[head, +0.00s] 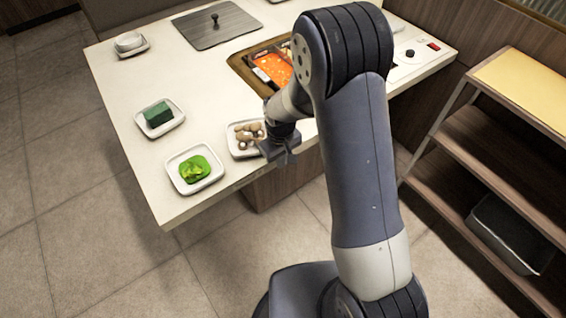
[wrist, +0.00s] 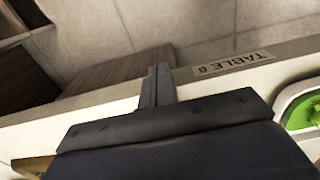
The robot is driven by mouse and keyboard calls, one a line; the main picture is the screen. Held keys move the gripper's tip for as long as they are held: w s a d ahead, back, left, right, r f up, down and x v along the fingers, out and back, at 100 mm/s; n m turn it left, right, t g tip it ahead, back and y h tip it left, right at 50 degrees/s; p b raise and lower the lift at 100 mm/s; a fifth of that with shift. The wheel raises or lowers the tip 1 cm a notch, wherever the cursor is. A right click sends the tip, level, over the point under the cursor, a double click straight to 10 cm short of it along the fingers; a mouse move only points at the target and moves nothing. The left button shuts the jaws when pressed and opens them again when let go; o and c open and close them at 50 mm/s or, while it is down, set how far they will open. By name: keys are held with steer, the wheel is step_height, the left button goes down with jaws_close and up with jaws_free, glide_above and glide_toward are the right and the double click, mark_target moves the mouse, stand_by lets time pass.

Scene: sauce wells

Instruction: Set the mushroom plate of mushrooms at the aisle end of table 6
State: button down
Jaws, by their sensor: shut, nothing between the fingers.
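The mushroom plate (head: 234,155) is a small white dish of brown mushrooms (head: 243,133). It stands on the white table (head: 125,85), near its front edge, right of the dish of green leaves. My gripper (head: 284,158) is at the right side of the mushroom plate, partly covering it; I cannot tell whether they touch. My gripper (wrist: 158,72) is shut and empty in the wrist view, over the table edge. A label reading TABLE 6 (wrist: 235,64) is on that edge. The mushroom plate is not visible in the wrist view.
A dish of green leaves (head: 195,168) and a dish with a dark green block (head: 160,118) stand on the left part of the table. A hot pot (head: 240,68) is set into the table behind my arm. A wooden shelf cart (head: 500,160) stands at right.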

step_height(320, 180, up, 10)
stand_by(0.4)
steer(key=shift+s, duration=0.1)
